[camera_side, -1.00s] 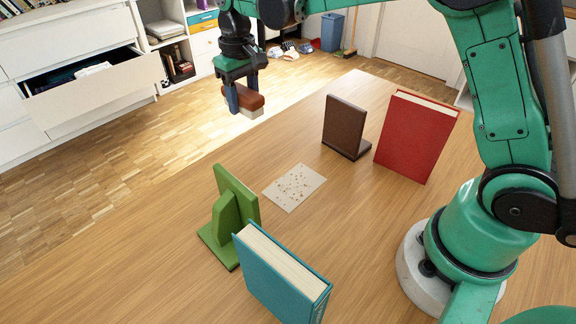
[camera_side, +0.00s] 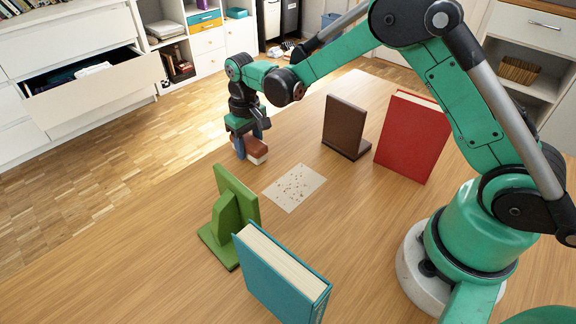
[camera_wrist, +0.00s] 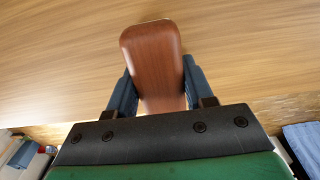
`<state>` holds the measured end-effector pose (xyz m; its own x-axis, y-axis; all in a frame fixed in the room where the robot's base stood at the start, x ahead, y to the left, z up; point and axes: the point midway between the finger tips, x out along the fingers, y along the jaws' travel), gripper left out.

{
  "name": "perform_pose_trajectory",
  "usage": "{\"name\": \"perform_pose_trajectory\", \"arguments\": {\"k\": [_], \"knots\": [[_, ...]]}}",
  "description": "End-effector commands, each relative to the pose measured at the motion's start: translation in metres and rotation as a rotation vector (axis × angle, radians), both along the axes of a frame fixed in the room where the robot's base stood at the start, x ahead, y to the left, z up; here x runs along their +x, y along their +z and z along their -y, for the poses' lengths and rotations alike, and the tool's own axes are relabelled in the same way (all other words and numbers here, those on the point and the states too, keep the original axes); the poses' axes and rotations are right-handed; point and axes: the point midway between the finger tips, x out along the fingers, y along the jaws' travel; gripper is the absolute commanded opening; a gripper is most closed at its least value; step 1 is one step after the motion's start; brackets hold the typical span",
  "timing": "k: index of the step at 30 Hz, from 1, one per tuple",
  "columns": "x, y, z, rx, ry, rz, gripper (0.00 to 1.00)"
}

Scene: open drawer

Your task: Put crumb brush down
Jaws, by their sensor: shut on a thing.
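The crumb brush (camera_side: 257,146) has a reddish-brown wooden back and a pale bristle side facing down. My gripper (camera_side: 243,150) is shut on it near the far left edge of the table. In the wrist view the brush's brown back (camera_wrist: 153,60) sits between the two dark blue fingers of my gripper (camera_wrist: 155,92). The brush is low, close to the tabletop (camera_side: 330,215); I cannot tell whether it touches it.
A pale sheet with crumbs (camera_side: 294,187) lies mid-table. A green bookend (camera_side: 236,199) and teal book (camera_side: 280,277) stand in front of it; a brown bookend (camera_side: 343,124) and red book (camera_side: 412,137) stand behind right. An open drawer (camera_side: 97,88) is at back left.

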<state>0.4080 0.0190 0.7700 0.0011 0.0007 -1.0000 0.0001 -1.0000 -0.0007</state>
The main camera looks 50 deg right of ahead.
Motion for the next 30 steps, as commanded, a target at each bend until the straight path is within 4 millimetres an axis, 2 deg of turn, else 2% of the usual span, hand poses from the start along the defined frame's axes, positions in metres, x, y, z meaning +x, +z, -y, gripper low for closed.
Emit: {"name": "perform_pose_trajectory", "arguments": {"k": [2,3,5,6,17,20,30], "knots": [[0.0,-0.003,0.0,0.0,0.0,0.0,0.0],[0.0,-0.002,0.0,0.0,0.0,0.0,0.58],[0.0,-0.002,0.0,0.0,0.0,0.0,0.75],[0.0,-0.002,0.0,0.0,0.0,0.0,0.78],[0.0,0.003,0.0,0.0,0.0,0.0,0.78],[0.0,0.018,0.0,0.0,0.0,0.0,0.78],[0.0,0.092,0.0,-0.001,0.0,-0.001,0.78]]}}
